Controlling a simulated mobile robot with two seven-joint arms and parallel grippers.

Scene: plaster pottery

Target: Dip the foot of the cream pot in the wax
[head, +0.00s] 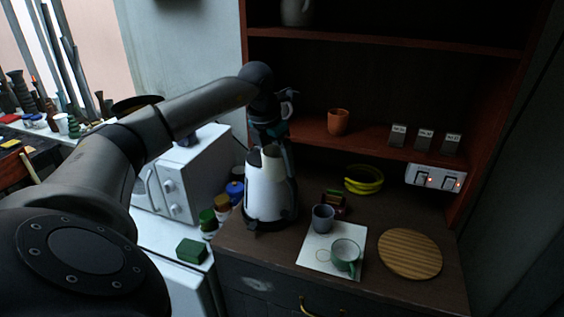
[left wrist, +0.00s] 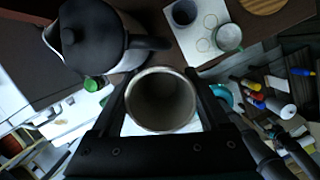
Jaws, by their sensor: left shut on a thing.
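My left arm reaches in from the left in the head view, and its gripper (head: 268,135) points down at the pale kettle-like vessel (head: 268,200). In the left wrist view the left gripper (left wrist: 163,92) is shut on a round cream-grey pot (left wrist: 160,98). One finger is on each side of it. I look down into its open mouth; its foot is hidden. The vessel, with a dark lid (left wrist: 92,35), stands beside the pot in the left wrist view. I cannot identify any wax. My right gripper is not in view.
On the dark counter lie a white tile (head: 312,262) with a grey cup (head: 322,220) and a green-rimmed mug (head: 345,250), a round wooden board (head: 410,253) and a yellow coil (head: 364,180). A microwave (head: 195,175) stands left. A shelf (head: 375,148) overhangs behind.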

